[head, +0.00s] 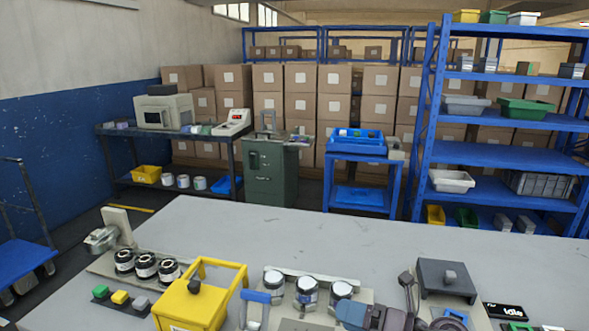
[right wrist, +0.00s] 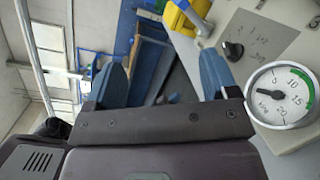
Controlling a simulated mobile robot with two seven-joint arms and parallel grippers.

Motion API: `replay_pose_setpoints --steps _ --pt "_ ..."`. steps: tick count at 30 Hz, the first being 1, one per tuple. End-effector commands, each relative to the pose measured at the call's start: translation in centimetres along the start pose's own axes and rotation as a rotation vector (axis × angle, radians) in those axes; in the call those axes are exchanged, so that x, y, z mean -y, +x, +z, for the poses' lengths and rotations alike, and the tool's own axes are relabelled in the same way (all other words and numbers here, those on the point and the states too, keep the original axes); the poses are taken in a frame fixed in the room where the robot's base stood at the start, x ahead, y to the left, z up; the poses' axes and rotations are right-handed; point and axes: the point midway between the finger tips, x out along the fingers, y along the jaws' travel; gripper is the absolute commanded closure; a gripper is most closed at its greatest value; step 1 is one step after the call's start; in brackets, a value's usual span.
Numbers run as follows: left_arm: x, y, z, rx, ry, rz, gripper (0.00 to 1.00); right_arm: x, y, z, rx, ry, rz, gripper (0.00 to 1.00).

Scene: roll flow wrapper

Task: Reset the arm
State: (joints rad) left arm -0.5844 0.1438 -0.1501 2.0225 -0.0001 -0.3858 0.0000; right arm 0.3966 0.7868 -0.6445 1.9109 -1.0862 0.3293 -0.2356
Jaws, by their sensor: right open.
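My right gripper (head: 362,316) shows at the bottom edge of the head view, right of centre, low over the near edge of the grey table (head: 330,232). In the right wrist view its two blue fingers (right wrist: 162,75) stand wide apart with nothing between them. The gripper is open and empty. A round pressure gauge (right wrist: 282,95) on a pale panel (right wrist: 262,35) is just right of the gripper in that view. A black knob (right wrist: 233,50) sits on the panel. My left gripper is in neither view.
A yellow frame (head: 205,295), black rolls (head: 146,266), silver-topped cylinders (head: 306,290), a blue handle (head: 256,297), a dark box (head: 447,277) and a small display (head: 504,311) crowd the near table. The table's far part is clear. Blue shelves (head: 500,155) stand behind.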

Motion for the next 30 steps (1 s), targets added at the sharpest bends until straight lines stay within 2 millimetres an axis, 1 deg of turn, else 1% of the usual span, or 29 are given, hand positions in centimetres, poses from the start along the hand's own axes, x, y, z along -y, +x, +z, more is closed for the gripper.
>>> replay_pose_setpoints --steps 1,3,6,8,11,14,17,18,20,22,24,27,30 --pt "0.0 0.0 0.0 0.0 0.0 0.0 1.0 -0.6 -0.1 -0.1 0.1 0.095 0.024 0.2" --pt "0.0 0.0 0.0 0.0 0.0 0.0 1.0 -1.0 -0.7 0.3 0.24 0.225 0.044 0.2" --pt "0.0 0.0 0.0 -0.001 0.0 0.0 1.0 -0.9 -2.2 0.9 0.438 0.415 0.054 0.2" --pt "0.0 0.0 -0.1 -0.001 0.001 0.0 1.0 -0.5 -3.4 1.0 0.555 0.534 0.05 0.2" --pt "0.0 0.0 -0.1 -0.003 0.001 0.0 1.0 0.7 -5.9 0.8 0.746 0.731 0.028 0.2" --pt "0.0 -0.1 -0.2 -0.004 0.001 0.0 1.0 2.2 -8.8 -0.1 0.931 0.932 -0.013 0.2" --pt "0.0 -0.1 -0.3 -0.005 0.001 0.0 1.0 3.9 -12.0 -2.0 1.109 1.133 -0.071 0.2" --pt "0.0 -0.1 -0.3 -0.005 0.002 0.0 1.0 4.6 -13.3 -3.0 1.178 1.214 -0.1 0.2" --pt "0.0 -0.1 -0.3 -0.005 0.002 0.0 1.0 5.4 -15.2 -4.7 1.278 1.331 -0.148 0.2" --pt "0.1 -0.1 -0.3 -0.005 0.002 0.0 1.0 6.2 -17.4 -7.1 1.389 1.468 -0.209 0.2" --pt "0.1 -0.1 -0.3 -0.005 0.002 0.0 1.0 6.6 -19.4 -9.7 1.491 1.598 -0.278 0.2" --pt "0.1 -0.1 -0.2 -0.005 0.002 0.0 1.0 6.7 -21.7 -13.1 1.606 1.756 -0.37 0.2" --pt "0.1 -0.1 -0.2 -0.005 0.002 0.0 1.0 6.4 -23.4 -15.9 1.688 1.871 -0.45 0.2"
